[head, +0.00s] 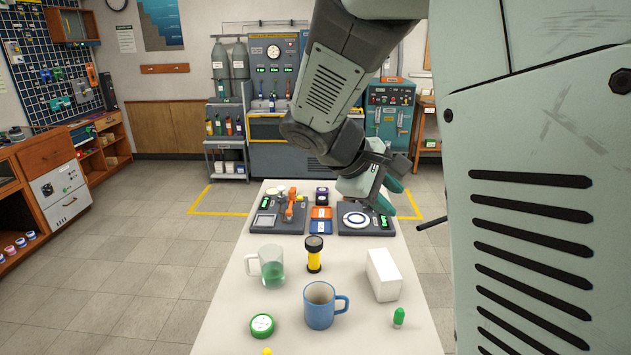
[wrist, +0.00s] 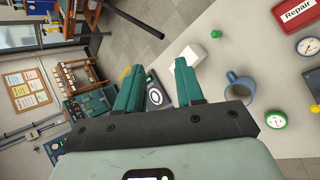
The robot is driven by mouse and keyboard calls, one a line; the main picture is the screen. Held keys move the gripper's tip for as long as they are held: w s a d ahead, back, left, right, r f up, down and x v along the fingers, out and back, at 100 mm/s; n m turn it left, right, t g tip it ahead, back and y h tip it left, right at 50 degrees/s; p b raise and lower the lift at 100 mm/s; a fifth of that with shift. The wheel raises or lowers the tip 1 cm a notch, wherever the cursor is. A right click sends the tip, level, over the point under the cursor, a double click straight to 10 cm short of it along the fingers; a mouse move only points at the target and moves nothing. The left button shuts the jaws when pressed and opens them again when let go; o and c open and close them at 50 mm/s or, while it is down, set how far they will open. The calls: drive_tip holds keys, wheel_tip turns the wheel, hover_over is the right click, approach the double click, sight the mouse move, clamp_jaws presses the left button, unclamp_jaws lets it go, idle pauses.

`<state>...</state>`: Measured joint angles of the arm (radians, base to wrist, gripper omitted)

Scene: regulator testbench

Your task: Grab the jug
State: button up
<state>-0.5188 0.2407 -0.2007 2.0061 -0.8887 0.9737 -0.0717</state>
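A clear glass jug (head: 271,268) with green liquid and a handle on its left stands upright on the white table, left of the middle in the head view. I cannot make it out in the wrist view. A blue mug (head: 319,306) with its handle on the right stands nearer and to the right; it also shows in the wrist view (wrist: 240,88). My gripper (head: 372,188) is above the right-hand bench device at the far part of the table, away from the jug. In the wrist view its two green fingers (wrist: 160,88) are apart with nothing between them.
A yellow-black flashlight (head: 314,258) stands just right of the jug. A white box (head: 383,275), a green dial (head: 262,325) and a small green object (head: 399,317) are nearby. Two bench devices (head: 278,215) (head: 354,219) sit farther back.

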drive_tip(key=w+a+f+n+t+h, duration=0.2)
drive_tip(key=w+a+f+n+t, duration=0.2)
drive_tip(key=w+a+f+n, duration=0.35)
drive_tip(key=n+t+y, duration=0.7)
drive_tip(key=n+t, duration=0.3)
drive_tip(key=n, duration=0.6)
hover_over(248, 272)
drive_tip(key=s, duration=0.4)
wheel_tip(248, 272, down, 18)
drive_tip(key=shift+n+y, duration=0.35)
drive_tip(key=shift+y, duration=0.05)
drive_tip(key=f, duration=0.7)
drive_tip(key=shift+s+a+f, duration=0.25)
drive_tip(key=shift+a, duration=0.15)
drive_tip(key=shift+f, duration=0.55)
drive_tip(key=w, duration=0.5)
drive_tip(key=shift+d+r, duration=0.25)
drive_tip(key=shift+d, duration=0.05)
clamp_jaws()
